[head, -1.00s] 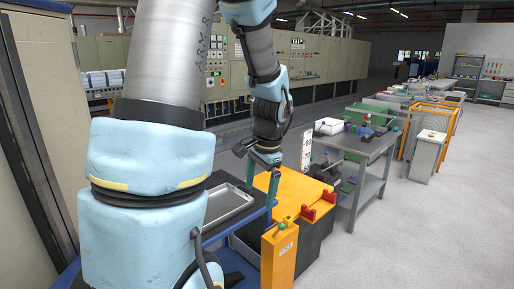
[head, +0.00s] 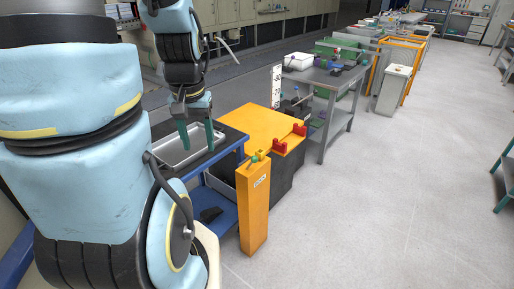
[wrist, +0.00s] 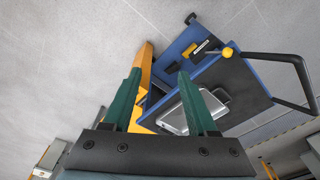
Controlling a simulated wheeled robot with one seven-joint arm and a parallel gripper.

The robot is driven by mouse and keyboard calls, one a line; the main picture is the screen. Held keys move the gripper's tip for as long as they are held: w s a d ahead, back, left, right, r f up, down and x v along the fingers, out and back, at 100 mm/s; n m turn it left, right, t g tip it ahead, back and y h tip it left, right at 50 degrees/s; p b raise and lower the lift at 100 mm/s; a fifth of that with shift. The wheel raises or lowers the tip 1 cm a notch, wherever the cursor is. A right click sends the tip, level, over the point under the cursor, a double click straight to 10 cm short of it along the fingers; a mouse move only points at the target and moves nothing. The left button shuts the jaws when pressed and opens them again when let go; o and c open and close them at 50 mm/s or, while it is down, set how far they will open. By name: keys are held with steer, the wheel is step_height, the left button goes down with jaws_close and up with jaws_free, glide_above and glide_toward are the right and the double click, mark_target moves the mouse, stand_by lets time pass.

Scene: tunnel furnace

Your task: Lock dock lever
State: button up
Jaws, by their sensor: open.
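The dock lever (head: 253,160) shows in the head view as a small rod with a green knob beside a yellow block. It is on top of the orange dock post (head: 254,210), at the front corner of the orange table. My gripper (head: 197,145) is open and empty, pointing down. In the picture it is left of the lever, over the metal tray, apart from the lever. The wrist view shows its green fingers (wrist: 160,74) spread with nothing between them. I cannot make out the lever in the wrist view.
A blue cart (head: 222,208) with a metal tray (head: 176,158) stands left of the post. The orange table (head: 262,124) carries red brackets (head: 281,147). A grey workbench (head: 335,82) stands behind. The wrist view shows the cart's black handle (wrist: 300,75). Floor at right is clear.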

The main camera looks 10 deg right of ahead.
steer(key=w+d+f+m+y+b, duration=0.1)
steer(key=w+d+f+m+b, duration=0.1)
steer(key=f, duration=0.3)
steer(key=w+d+f+m+g+y+b, duration=0.1)
steer(key=w+d+f+m+b, duration=0.1)
steer(key=w+f+m+b, duration=0.2)
steer(key=w+d+f+m+y+b, duration=0.2)
steer(key=w+f+b, duration=0.2)
steer(key=f, duration=0.4)
steer(key=shift+w+d+f+m, duration=0.2)
steer(key=shift+w+d+m, duration=0.05)
steer(key=shift+d+m, duration=0.15)
jaws_close()
steer(key=w+d+f+m+t+y+b, duration=0.25)
steer(key=w+d+f+m+b, duration=0.2)
steer(key=d, duration=0.25)
steer(key=w+d+f+m+t+y+b, duration=0.2)
steer(key=w+d+f+m+y+b, duration=0.1)
steer(key=d+f+m+b, duration=0.3)
steer(key=d+f+m+t+y+b, duration=0.1)
steer(key=d+m+t+b, duration=0.1)
steer(key=d, duration=0.9)
steer(key=shift+s+f+m+t+b, duration=0.15)
steer(key=shift+s+m+t+b, duration=0.15)
steer(key=shift+m+t, duration=0.7)
steer(key=shift+d+n+t, duration=0.1)
steer(key=shift+n+t, duration=0.15)
